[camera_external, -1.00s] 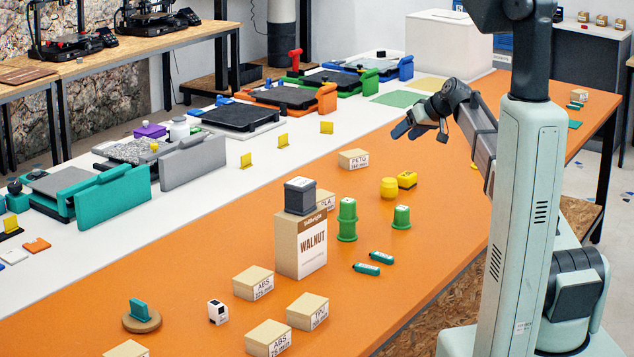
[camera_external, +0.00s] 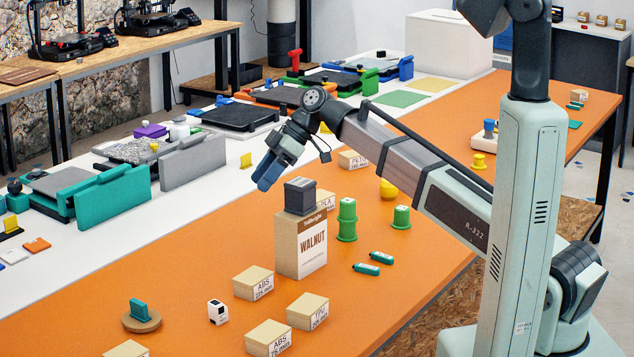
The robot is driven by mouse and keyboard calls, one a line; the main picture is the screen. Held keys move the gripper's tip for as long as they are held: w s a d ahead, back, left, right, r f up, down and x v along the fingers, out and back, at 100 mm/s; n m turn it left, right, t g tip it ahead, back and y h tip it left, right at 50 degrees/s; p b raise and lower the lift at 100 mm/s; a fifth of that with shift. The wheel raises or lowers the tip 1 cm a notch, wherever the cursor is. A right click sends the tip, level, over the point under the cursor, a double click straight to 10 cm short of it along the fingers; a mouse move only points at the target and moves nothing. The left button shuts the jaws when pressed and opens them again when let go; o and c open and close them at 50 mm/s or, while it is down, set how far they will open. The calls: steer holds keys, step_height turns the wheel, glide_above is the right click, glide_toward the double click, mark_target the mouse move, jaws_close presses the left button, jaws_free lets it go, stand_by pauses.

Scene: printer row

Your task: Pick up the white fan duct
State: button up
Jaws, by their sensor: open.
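The white fan duct appears to be the small white block with dark openings (camera_external: 217,312) standing on the orange table at the lower left of the view. My gripper (camera_external: 267,178) is in the air in the middle of the view, above and to the right of the duct in the picture and well apart from it. Its blue-grey fingers point down and to the left. It holds nothing that I can see. The gap between the fingers is hard to make out from this side.
A walnut box (camera_external: 301,246) with a dark block (camera_external: 300,195) on top stands below my gripper. Near the duct are a cardboard ABS box (camera_external: 252,282), a TPU box (camera_external: 307,311) and a teal piece (camera_external: 139,309) on a round wooden base. Bare orange table surrounds the duct.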

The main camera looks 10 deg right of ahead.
mark_target(217, 306)
steer(key=s+a+f+n+g+h, duration=0.1)
steer(key=s+a+f+n+h, duration=0.15)
steer(key=s+a, duration=0.45)
steer(key=s+a+f+n+h, duration=0.2)
steer(key=s+a+f+n, duration=0.15)
steer(key=s, duration=0.85)
steer(key=shift+n, duration=0.4)
steer(key=x, duration=0.9)
steer(key=shift+d+f, duration=0.25)
steer(key=shift+d, duration=0.1)
steer(key=shift+s+x, duration=0.15)
steer(key=shift+x, duration=1.15)
steer(key=shift+s+x, duration=0.15)
steer(key=shift+x, duration=1.15)
steer(key=shift+d, duration=0.15)
steer(key=shift+r, duration=0.1)
steer(key=c, duration=0.9)
